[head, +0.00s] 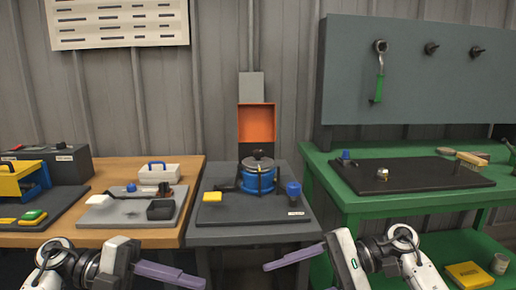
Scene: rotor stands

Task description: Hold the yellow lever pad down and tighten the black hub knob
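The yellow lever pad (212,197) sits at the left front of a dark stand base on the middle grey bench. Beside it stands a blue rotor (258,177) inside a dark frame. The black hub knob (258,154) appears to be the dark, small top piece at the rotor's centre; its detail is too small to tell. My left gripper (170,274), with purple fingers, is low in front of the bench, apart from the stand. My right gripper (293,258) is likewise low in front, pointing left. Both look empty; the finger gaps are not clear from this side.
A blue knob-like piece (293,190) stands at the base's right. An orange open box (256,123) is behind. A wooden bench (130,237) with trays and tools is left. A green bench (345,205) with a dark mat is right. Space above the middle bench's front is clear.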

